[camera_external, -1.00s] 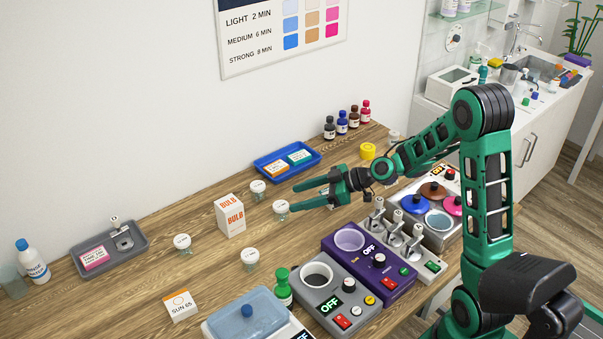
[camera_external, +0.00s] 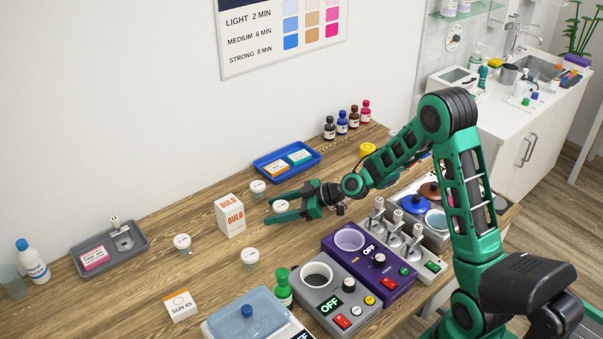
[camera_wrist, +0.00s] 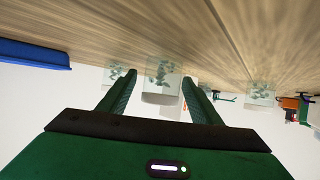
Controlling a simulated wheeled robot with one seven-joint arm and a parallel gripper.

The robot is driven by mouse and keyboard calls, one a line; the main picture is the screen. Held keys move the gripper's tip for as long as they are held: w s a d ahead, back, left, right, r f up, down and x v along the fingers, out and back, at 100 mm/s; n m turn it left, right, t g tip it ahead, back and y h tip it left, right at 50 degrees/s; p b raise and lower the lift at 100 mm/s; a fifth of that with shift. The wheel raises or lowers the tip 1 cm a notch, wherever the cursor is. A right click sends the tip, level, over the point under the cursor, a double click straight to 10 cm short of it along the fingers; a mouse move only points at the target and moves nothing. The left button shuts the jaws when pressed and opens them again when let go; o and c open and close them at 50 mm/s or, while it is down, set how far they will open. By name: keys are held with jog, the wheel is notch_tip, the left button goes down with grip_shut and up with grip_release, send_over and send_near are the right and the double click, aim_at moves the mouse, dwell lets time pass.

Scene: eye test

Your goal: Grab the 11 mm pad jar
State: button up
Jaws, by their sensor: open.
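Several small clear jars with white lids stand on the wooden counter; their lid print is too small to read, so I cannot tell which is the 11 mm pad jar. One jar (camera_external: 281,206) shows between the fingers of my gripper (camera_external: 267,210), which is open. In the wrist view this jar (camera_wrist: 162,72) is between or just beyond my fingertips (camera_wrist: 159,78), with space on both sides. Another jar (camera_external: 258,187) stands behind it. Two more, a left jar (camera_external: 183,242) and a front jar (camera_external: 250,257), stand apart.
A white BULB box (camera_external: 230,216) stands just left of my fingertips. A blue tray (camera_external: 287,160) lies behind. The purple device (camera_external: 367,262) and grey device (camera_external: 330,298) stand in front. A grey tray (camera_external: 110,250) is far left. Bare counter lies between the left jars.

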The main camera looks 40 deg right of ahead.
jog(key=x, duration=0.2)
jog(key=shift+w+a+f, duration=0.1)
jog(key=shift+w+a, duration=0.05)
jog(key=shift+a, duration=0.05)
jog(key=shift+c, duration=0.2)
jog(key=c, duration=1.1)
jog(key=shift+o, duration=0.2)
